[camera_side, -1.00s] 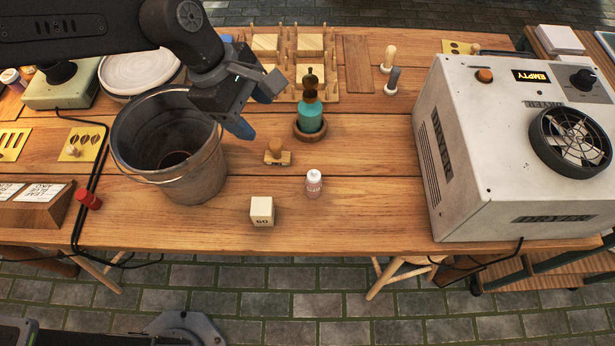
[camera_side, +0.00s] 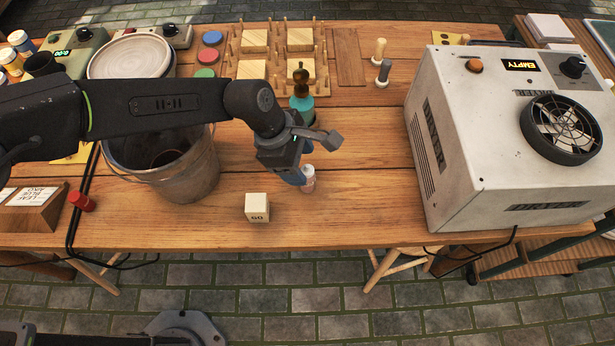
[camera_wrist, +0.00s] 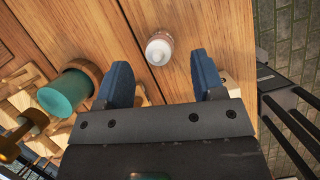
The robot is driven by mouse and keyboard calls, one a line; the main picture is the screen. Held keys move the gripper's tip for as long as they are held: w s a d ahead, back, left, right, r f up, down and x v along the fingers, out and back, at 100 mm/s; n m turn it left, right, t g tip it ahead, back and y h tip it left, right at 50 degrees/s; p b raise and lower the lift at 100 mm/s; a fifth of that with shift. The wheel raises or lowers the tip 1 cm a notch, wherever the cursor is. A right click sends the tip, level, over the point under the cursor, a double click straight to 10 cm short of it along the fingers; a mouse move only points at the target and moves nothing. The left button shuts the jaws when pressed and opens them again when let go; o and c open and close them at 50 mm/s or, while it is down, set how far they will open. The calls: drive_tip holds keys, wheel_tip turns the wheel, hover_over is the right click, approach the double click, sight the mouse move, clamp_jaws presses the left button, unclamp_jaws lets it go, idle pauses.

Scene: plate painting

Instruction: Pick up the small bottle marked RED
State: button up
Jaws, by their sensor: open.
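A small bottle (camera_side: 308,180) with a white cap and a pinkish body stands upright on the wooden table. Its label cannot be read. In the wrist view the bottle (camera_wrist: 159,50) is beyond the fingertips, between the lines of the two blue fingers. My gripper (camera_side: 312,160) is open and empty, close above and beside the bottle, with part of it overlapping the bottle in the side view. The wrist view also shows my gripper (camera_wrist: 160,82) with its fingers wide apart.
A cream GO block (camera_side: 257,207) is at front left. A metal bucket (camera_side: 190,172) stands left, the white dryer (camera_side: 470,150) right. Table between bottle and dryer is clear.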

sight(305, 167)
drive_tip(key=x, duration=0.4)
drive_tip(key=shift+f, duration=0.15)
drive_tip(key=c, duration=0.9)
drive_tip(key=shift+c, duration=0.4)
